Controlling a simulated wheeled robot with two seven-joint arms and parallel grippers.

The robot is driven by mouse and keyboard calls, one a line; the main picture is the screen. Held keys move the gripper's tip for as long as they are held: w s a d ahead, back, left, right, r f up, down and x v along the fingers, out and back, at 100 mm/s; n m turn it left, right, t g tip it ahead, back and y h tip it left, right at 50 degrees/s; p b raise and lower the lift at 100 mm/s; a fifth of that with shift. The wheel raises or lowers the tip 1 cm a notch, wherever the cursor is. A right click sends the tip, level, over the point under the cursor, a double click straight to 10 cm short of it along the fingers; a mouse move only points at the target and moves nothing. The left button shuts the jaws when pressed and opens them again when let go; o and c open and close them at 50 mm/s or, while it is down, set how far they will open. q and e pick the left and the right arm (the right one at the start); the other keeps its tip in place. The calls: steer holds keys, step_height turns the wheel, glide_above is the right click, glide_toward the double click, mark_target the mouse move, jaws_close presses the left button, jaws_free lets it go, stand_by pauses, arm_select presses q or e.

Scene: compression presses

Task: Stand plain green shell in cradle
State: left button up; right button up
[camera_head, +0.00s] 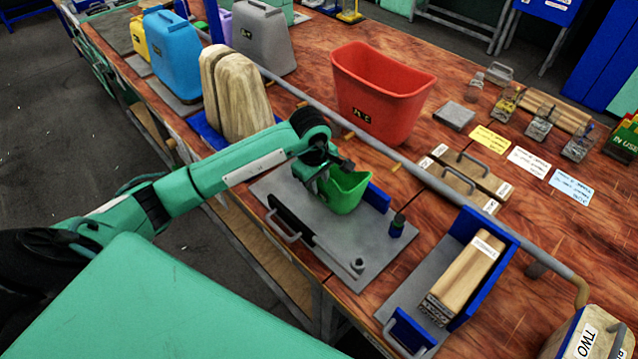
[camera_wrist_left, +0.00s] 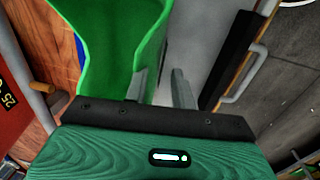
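The plain green shell (camera_head: 350,196) is an open-topped bin, upright on or just over the grey plate of the cradle (camera_head: 370,245). It sits between the cradle's blue upright (camera_head: 377,197) and its black bar with a handle (camera_head: 290,220). My left gripper (camera_head: 328,178) is at the shell's near-left rim. In the left wrist view, the two fingers (camera_wrist_left: 160,88) are apart, one over the green shell (camera_wrist_left: 110,45) and one outside its edge. The shell's wall appears to lie between them; contact is unclear. The shell's underside is hidden. My right gripper is out of view.
A red bin (camera_head: 378,92) stands behind the cradle, past a grey rail (camera_head: 345,122). Tan shells (camera_head: 235,95) stand to the left. A blue-walled fixture with wooden blocks (camera_head: 465,270) stands to the right. A small dark-topped blue post (camera_head: 397,226) rises from the plate.

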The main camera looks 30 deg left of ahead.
arm_select(q)
step_height(320, 180, up, 11)
steer(key=s+b, duration=0.1)
steer(key=b, duration=0.1)
steer(key=shift+s+a+b, duration=0.15)
steer(key=shift+a+b, duration=0.1)
steer(key=shift+b, duration=0.1)
steer(key=shift+d+f, duration=0.1)
